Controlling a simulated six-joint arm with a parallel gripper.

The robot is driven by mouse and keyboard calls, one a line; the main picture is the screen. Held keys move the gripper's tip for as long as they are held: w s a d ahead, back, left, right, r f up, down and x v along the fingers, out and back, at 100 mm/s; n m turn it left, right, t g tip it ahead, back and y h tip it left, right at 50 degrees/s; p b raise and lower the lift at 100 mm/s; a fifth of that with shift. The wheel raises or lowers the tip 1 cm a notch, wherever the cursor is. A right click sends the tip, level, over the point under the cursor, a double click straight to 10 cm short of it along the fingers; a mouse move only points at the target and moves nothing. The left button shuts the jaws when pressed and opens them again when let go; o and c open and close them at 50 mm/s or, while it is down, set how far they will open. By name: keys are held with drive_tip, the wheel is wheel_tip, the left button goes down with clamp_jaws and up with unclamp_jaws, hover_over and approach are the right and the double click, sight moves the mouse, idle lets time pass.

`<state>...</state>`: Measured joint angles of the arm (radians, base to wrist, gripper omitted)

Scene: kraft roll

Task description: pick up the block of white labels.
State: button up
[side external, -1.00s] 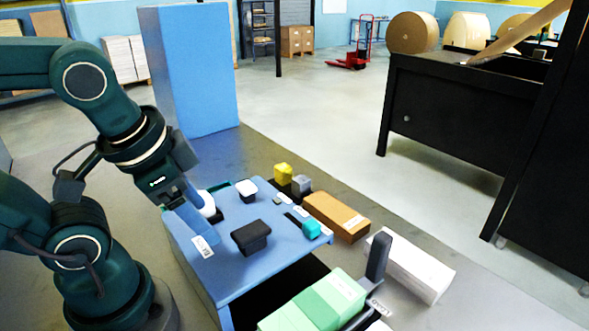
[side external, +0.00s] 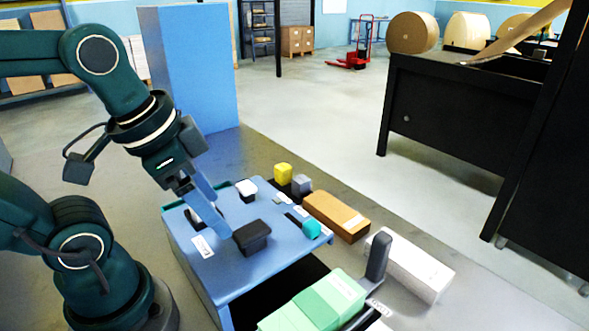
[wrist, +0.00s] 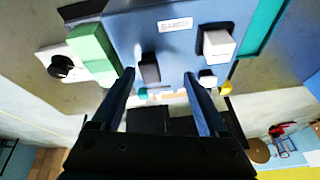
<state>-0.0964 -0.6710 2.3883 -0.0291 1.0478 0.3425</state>
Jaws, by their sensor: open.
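My gripper (side external: 222,232) is open over the blue table, with its fingertips beside the black block (side external: 251,236) in the side view. In the wrist view my gripper (wrist: 158,75) has its fingertips well apart, with the black block (wrist: 149,70) between them in the picture. Contact cannot be told. A white block (wrist: 217,43), probably the white labels, stands on the blue table above and right of the fingertips in the wrist view. In the side view my fingers seem to hide it. A smaller white-topped piece (side external: 246,187) stands toward the table's back edge.
The blue table (side external: 262,268) also holds a teal piece (side external: 311,228) and a printed card (side external: 203,247). Green blocks (side external: 330,295), a long white block (side external: 415,268), a brown block (side external: 335,216) and a yellow block (side external: 283,173) lie around it. A tall blue column (side external: 190,75) stands behind.

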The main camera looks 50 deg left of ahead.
drive_tip(key=a+g, duration=0.1)
drive_tip(key=a, duration=0.1)
drive_tip(key=a+n+g, duration=0.1)
drive_tip(key=a, duration=0.2)
drive_tip(key=w+a+n+g, duration=0.1)
drive_tip(key=a, duration=0.2)
drive_tip(key=shift+a+r, duration=0.25)
drive_tip(key=shift+s+a+f+n, duration=0.1)
drive_tip(key=shift+s+a+n, duration=0.05)
drive_tip(key=shift+a+n, duration=0.15)
drive_tip(key=shift+w+f, duration=0.15)
drive_tip(key=shift+f, duration=1.1)
drive_tip(key=shift+w+f, duration=0.15)
drive_tip(key=shift+f, duration=1.1)
clamp_jaws()
